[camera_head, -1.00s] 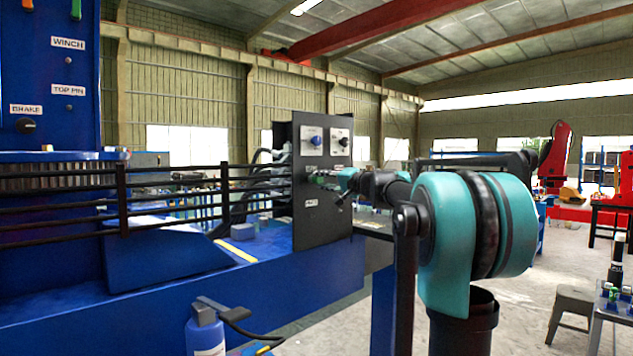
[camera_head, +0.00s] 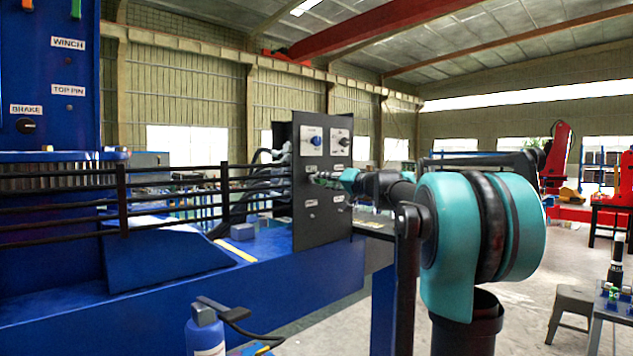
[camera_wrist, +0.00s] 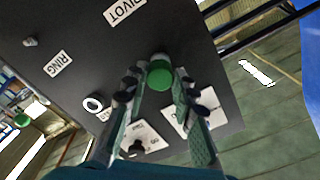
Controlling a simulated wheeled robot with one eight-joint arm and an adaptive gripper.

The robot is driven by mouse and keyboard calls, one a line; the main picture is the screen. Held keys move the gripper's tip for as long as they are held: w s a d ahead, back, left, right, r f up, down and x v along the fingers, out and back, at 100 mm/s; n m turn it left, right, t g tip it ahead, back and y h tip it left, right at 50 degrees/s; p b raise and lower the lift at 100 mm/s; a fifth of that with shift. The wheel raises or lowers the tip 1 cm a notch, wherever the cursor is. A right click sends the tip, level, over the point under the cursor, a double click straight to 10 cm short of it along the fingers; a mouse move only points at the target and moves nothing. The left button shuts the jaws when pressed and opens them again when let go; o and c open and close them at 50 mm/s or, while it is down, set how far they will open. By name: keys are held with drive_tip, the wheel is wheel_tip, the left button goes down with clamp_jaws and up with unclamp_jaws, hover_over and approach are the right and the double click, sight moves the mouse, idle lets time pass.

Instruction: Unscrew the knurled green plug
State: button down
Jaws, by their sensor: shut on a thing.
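The knurled green plug (camera_wrist: 160,73) is on the dark upright panel (camera_wrist: 75,30), beside the label PIVOT (camera_wrist: 125,10). My gripper (camera_wrist: 158,80) has one finger on each side of the plug and is shut on it. In the head view my gripper (camera_head: 330,178) meets the face of the panel (camera_head: 322,234), below two white plates with knobs. The plug is too small and too covered there to make out. Whether its thread is still engaged cannot be told.
A blue knob (camera_head: 316,141) and a black knob (camera_head: 343,142) sit on the panel above my gripper. A white ring (camera_wrist: 94,104) and a RING label (camera_wrist: 58,64) are near the plug. Black rails (camera_head: 170,195) run left of the panel. A stool (camera_head: 573,305) stands at right.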

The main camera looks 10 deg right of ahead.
drive_tip(key=shift+v, duration=1.35)
drive_tip(key=shift+w+f, duration=0.1)
